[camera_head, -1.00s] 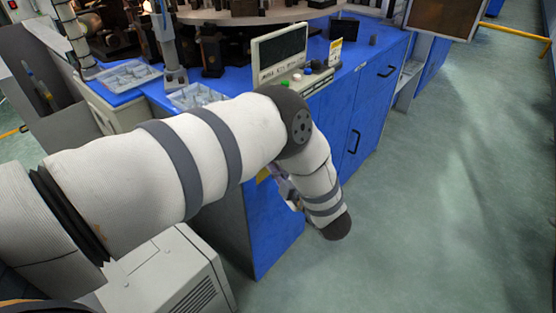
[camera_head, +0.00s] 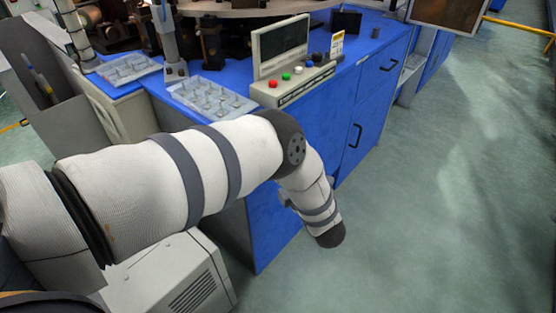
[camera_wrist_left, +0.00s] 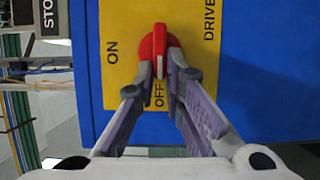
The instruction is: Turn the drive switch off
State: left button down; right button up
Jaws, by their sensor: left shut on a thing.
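The red drive switch handle (camera_wrist_left: 159,48) sits on a yellow plate (camera_wrist_left: 117,82) in the left wrist view. The plate reads ON, OFF and DRIVE. In the head view my left arm reaches across to the front of the blue cabinet (camera_head: 268,222); the switch and the fingers are hidden there. My right gripper is not in view.
A control panel with coloured buttons (camera_head: 292,80) and a screen (camera_head: 281,46) stands on the blue worktop. Clear trays (camera_head: 211,97) lie left of it. A light grey box (camera_head: 165,280) stands below my arm. The green floor (camera_head: 430,200) at right is clear.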

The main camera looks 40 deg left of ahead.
pick_arm(q)
jog(key=c, duration=1.7)
grip_release()
jog(key=v, duration=1.2)
